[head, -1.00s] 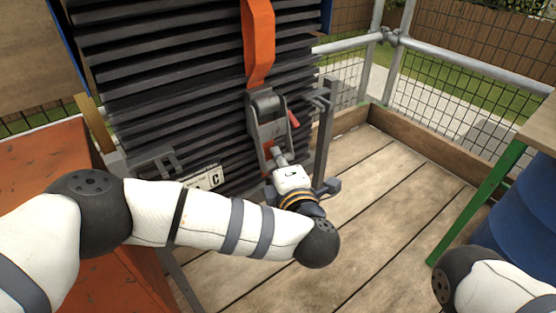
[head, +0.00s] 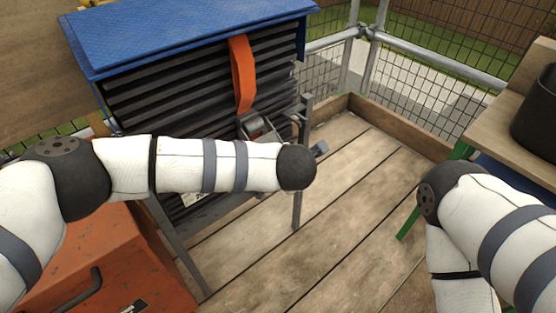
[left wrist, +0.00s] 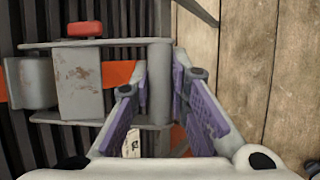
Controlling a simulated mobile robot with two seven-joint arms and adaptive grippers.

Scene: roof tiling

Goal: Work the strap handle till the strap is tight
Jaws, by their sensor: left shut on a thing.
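The orange strap (head: 242,75) runs down the front of a stack of dark ribbed tiles (head: 170,95). Its grey metal ratchet (head: 256,127) sits below, mostly hidden behind my left arm in the head view. In the left wrist view, the worn ratchet (left wrist: 82,82) has a red tab (left wrist: 84,29) and a crosswise handle bar (left wrist: 159,110). My left gripper (left wrist: 160,72) has its purple-padded fingers on either side of this bar and is shut on it. Orange strap shows behind the handle. My right gripper is outside both views.
A blue cover (head: 190,35) lies on the stack. An orange metal box (head: 110,265) stands at the lower left. A wooden bench (head: 490,115) with a black bucket (head: 537,115) is at the right. Mesh railing closes the back. The plank floor (head: 335,220) is clear.

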